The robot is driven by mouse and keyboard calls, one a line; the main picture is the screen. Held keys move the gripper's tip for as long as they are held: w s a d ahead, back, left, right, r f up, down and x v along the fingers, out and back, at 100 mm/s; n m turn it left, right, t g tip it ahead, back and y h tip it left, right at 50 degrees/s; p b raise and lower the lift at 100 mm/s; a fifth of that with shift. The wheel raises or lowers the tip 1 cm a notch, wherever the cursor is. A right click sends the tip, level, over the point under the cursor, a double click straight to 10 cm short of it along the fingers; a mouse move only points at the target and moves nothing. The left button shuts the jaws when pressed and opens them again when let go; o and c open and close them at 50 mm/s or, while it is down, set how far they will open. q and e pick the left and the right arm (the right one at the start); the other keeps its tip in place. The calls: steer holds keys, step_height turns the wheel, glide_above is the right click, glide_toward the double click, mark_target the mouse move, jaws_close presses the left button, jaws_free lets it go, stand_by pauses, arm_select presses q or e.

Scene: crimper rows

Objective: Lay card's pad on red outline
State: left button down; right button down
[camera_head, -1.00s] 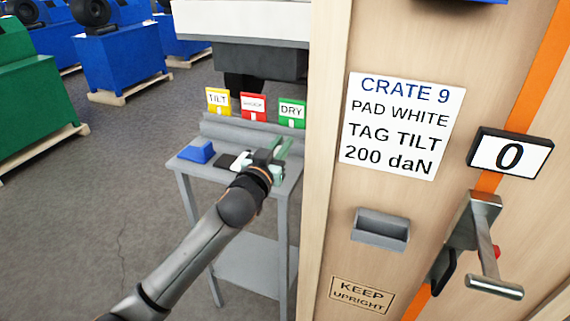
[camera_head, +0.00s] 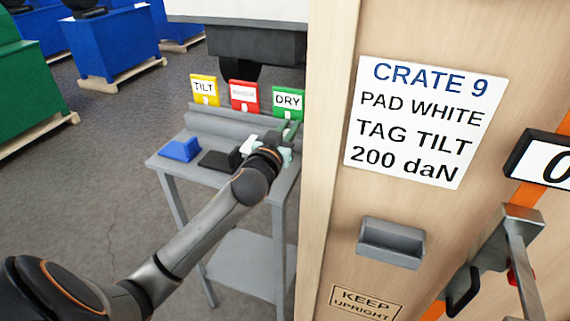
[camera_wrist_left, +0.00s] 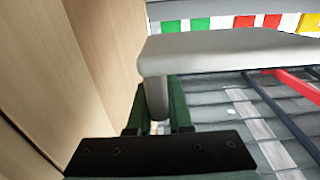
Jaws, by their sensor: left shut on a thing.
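The card (camera_head: 425,121) on the wooden crate reads CRATE 9, PAD WHITE, TAG TILT, 200 daN. My left gripper (camera_head: 283,145) is over the right end of the small grey table, close to the crate. It is shut on the white pad (camera_head: 248,145), partly hidden by the wrist. In the left wrist view a pale slab with a stem, seemingly this pad (camera_wrist_left: 235,50), stands between the green fingers (camera_wrist_left: 157,120). A blue pad (camera_head: 180,150) and a black pad (camera_head: 219,160) lie on the table. I cannot make out a red outline for certain. My right gripper is out of view.
Yellow TILT (camera_head: 204,89), red (camera_head: 244,96) and green DRY (camera_head: 287,102) tags stand along the table's back. The crate wall (camera_head: 335,200) rises close on the right, with a grey holder (camera_head: 391,242) and a lever (camera_head: 522,250).

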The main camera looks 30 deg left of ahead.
arm_select(q)
step_height(320, 180, down, 8)
steer(key=shift+r+b, duration=0.1)
steer(key=shift+b, duration=0.5)
steer(key=c, duration=0.8)
jaws_free()
steer(key=shift+f, duration=0.2)
steer(key=shift+c, duration=0.2)
